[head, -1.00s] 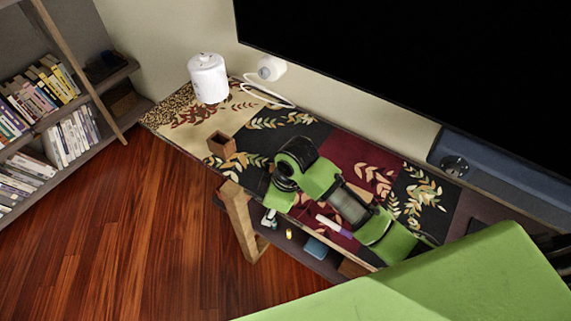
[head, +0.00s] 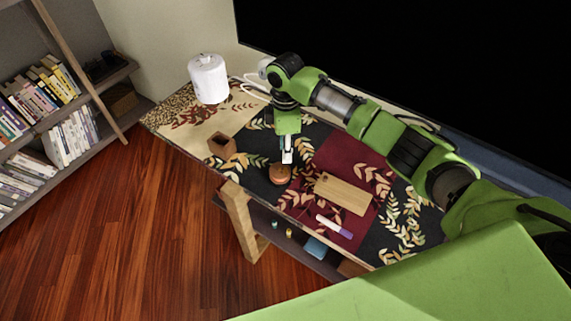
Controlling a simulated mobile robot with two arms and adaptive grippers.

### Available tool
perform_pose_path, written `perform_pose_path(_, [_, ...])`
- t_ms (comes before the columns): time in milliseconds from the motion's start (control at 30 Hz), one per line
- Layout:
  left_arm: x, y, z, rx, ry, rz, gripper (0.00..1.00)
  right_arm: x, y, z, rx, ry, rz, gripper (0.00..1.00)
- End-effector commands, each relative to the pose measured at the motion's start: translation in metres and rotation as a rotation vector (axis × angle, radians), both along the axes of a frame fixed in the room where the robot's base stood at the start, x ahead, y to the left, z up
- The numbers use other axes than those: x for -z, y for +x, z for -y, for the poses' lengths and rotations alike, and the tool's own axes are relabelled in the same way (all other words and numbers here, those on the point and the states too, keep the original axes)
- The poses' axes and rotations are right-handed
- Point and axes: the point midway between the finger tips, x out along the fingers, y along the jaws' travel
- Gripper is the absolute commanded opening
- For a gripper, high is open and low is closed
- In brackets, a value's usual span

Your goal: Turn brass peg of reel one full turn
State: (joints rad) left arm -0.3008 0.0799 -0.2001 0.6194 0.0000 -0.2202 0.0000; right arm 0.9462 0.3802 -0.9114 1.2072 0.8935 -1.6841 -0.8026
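A small round brown wooden reel (head: 280,175) sits on the dark part of the patterned runner, near the table's front edge. A tiny light spot on its top may be the brass peg, but it is too small to make out. My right gripper (head: 287,157) points down just behind and above the reel in the picture. Its pale fingertips appear close to the reel's far side; I cannot tell whether they touch it. The finger gap is too small to see. My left gripper is not in view.
A wooden board (head: 343,194) and a purple-and-white marker (head: 334,227) lie right of the reel. An open brown wooden box (head: 221,146) stands to its left. A white canister (head: 208,78) stands at the back left. A large black screen (head: 420,70) rises behind.

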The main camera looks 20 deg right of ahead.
Motion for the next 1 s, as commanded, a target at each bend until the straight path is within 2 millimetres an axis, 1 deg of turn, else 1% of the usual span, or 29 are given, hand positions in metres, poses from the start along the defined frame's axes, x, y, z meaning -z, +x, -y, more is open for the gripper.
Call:
perform_pose_path(33, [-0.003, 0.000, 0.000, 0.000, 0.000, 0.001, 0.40, 0.011, -0.001, 0.000, 0.002, -0.001, -0.004, 0.27])
perform_pose_path(200, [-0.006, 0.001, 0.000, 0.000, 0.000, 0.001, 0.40, 0.046, -0.001, -0.001, 0.001, 0.000, -0.003, 0.27])
perform_pose_path(300, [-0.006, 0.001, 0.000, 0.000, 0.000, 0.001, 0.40, 0.062, -0.001, 0.000, 0.002, -0.001, -0.001, 0.27])
perform_pose_path(400, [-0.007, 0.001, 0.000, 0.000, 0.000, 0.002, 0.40, 0.073, 0.000, -0.001, 0.001, 0.001, 0.000, 0.27])
perform_pose_path(600, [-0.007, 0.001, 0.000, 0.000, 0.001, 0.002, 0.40, 0.083, 0.000, 0.000, 0.001, 0.001, 0.002, 0.27])
perform_pose_path(833, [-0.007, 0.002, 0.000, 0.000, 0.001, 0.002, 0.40, 0.083, 0.000, 0.000, 0.000, 0.001, 0.002, 0.27])
perform_pose_path(933, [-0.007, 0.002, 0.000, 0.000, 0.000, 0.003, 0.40, 0.083, 0.000, -0.001, 0.000, 0.001, 0.002, 0.01])
perform_pose_path(1000, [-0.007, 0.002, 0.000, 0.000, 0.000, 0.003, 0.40, 0.083, 0.000, -0.001, 0.000, 0.001, 0.002, 0.00])
